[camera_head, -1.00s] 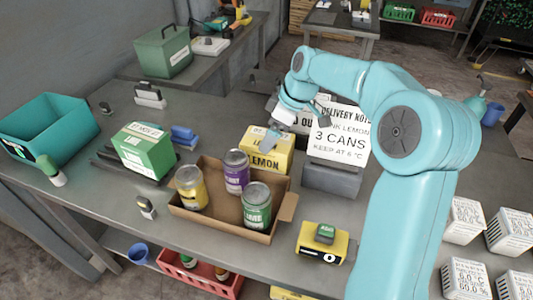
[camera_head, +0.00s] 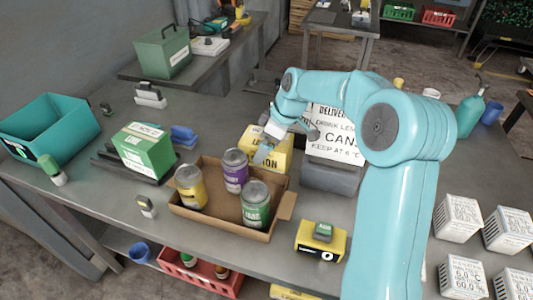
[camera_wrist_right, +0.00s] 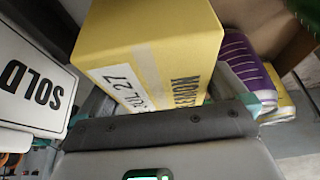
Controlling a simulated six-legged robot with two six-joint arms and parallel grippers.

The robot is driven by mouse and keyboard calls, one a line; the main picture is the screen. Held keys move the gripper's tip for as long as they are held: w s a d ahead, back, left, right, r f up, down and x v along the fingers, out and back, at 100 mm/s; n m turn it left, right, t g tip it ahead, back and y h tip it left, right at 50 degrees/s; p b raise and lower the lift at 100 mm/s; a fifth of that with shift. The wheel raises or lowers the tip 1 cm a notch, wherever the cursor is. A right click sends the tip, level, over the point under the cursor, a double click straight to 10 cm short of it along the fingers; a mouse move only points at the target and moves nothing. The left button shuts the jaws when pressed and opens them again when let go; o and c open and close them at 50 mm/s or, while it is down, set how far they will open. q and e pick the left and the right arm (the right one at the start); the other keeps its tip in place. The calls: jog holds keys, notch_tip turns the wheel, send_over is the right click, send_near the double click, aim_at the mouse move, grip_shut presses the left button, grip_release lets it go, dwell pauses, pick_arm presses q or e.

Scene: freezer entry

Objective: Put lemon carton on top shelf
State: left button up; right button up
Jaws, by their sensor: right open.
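The lemon carton (camera_head: 277,158) is a yellow box with black lettering, standing on the grey table behind the cardboard tray. My right gripper (camera_head: 286,141) is over it, with one pale blue finger in front of its printed face. In the right wrist view the carton (camera_wrist_right: 150,45) fills the upper middle, between the teal fingertips of my right gripper (camera_wrist_right: 176,104). The gripper is open; whether a finger touches the carton is unclear. My left gripper is not in view. I cannot make out a top shelf in these views.
The cardboard tray (camera_head: 220,228) in front holds yellow, purple and green cans. A delivery note sign (camera_head: 333,140) stands right of the carton. A SOLD sign (camera_wrist_right: 35,85) is close by in the wrist view. A green box (camera_head: 145,150) and yellow device (camera_head: 320,242) flank the tray.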

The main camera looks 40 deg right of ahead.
jog(key=shift+s+f, duration=0.1)
dwell(0.3)
jog(key=c, duration=1)
jog(key=shift+d, duration=0.1)
jog(key=shift+c, duration=1)
